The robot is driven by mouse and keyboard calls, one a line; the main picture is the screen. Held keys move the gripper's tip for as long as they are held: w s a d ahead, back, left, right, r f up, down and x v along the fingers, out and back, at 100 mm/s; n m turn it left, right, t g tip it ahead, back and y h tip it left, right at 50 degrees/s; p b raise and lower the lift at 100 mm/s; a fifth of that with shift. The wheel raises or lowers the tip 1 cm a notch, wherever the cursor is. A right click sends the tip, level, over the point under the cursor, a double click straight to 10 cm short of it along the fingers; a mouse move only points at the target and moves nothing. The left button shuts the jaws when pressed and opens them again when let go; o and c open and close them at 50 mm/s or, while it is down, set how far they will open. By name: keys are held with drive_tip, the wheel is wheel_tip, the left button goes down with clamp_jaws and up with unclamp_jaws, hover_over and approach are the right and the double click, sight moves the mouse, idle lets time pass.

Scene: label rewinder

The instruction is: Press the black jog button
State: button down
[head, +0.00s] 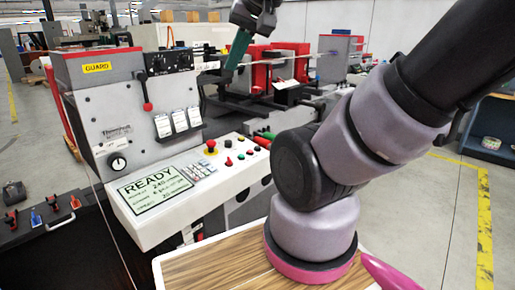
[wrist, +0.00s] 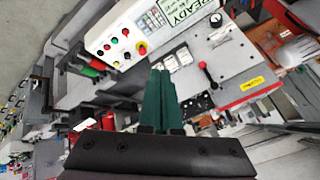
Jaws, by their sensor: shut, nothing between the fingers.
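The black jog button (head: 241,156) appears as a small dark button on the white control console (head: 152,232), among several coloured buttons. My gripper (head: 229,67), with green fingers, is raised above and behind the console, well apart from the buttons. In the wrist view my gripper (wrist: 158,72) has its fingers together and empty. They point towards the machine's upright panel, not the buttons.
A red emergency stop on a yellow base (head: 211,147) sits left of the buttons. The READY screen (head: 153,188) and keypad lie further left. The grey guard panel (head: 115,125) with a red-knobbed lever (head: 147,105) rises behind. A wood-topped surface (head: 205,265) is in front.

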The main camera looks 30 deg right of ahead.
drive_tip(key=w+f+m+g+y, duration=0.25)
drive_tip(key=w+f+m, duration=0.2)
drive_tip(key=w, duration=0.45)
drive_tip(key=m+t, duration=0.5)
drive_tip(key=m, duration=0.7)
hover_over(258, 148)
drive_tip(key=s+d, duration=0.2)
wheel_tip(258, 148, down, 22)
drive_tip(key=shift+y, duration=0.45)
drive_tip(key=shift+w+a+f, duration=0.1)
drive_tip(key=shift+w+f, duration=0.15)
drive_tip(key=shift+f, duration=1.2)
drive_tip(key=shift+w+a+f, duration=0.1)
drive_tip(key=shift+w+f, duration=0.1)
drive_tip(key=shift+f, duration=1.2)
drive_tip(key=shift+w+a+f, duration=0.1)
drive_tip(key=shift+w+f, duration=0.15)
drive_tip(key=shift+f, duration=1.2)
